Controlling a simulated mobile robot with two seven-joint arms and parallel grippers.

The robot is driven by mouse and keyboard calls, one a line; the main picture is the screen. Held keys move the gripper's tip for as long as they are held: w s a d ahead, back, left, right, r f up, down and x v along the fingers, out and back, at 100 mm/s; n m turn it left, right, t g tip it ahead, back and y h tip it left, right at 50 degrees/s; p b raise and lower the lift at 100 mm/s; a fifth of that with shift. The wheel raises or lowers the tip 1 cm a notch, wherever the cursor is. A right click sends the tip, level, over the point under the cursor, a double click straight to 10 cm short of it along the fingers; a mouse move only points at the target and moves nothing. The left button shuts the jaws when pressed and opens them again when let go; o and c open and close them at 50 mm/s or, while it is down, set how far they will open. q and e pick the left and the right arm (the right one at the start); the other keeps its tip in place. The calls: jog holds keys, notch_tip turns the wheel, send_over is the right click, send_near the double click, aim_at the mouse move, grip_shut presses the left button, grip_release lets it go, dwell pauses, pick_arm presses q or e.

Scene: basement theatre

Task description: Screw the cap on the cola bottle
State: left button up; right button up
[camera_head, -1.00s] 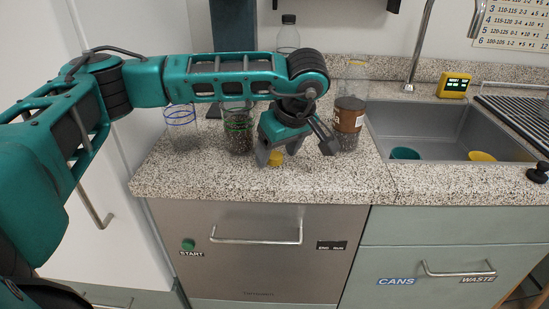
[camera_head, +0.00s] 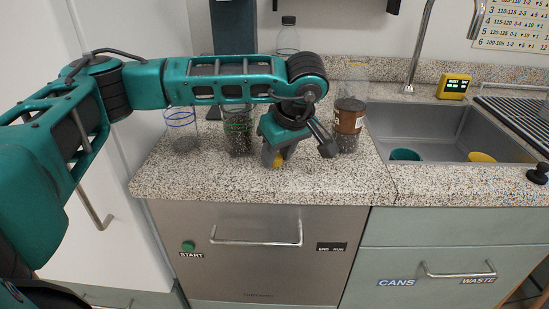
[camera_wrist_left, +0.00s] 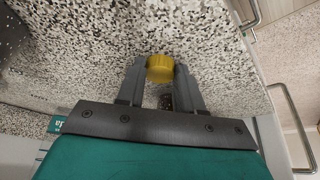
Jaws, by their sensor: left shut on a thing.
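The yellow cap (camera_head: 278,162) is at the front of the speckled counter, and it also shows in the left wrist view (camera_wrist_left: 160,68). My left gripper (camera_wrist_left: 160,72) is shut on it, with one finger on each side. In the head view my left gripper (camera_head: 284,157) hides part of the cap. The cola bottle (camera_head: 348,118), clear with a brown label and dark contents, stands upright just right of and behind my gripper. I see no dark cap on its neck. My right gripper is not in view.
Two glasses, one blue-rimmed (camera_head: 183,136) and one green-marked (camera_head: 238,135), stand left of my gripper. A clear bottle with a black cap (camera_head: 288,22) stands behind my arm. The sink (camera_head: 432,125) with two cups lies right. The front counter strip is clear.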

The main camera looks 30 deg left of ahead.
aim_at(278, 159)
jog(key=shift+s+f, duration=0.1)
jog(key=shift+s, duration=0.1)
pick_arm(q)
jog(key=shift+r, duration=0.5)
notch_tip(278, 159, up, 19)
jog(key=p, duration=0.3)
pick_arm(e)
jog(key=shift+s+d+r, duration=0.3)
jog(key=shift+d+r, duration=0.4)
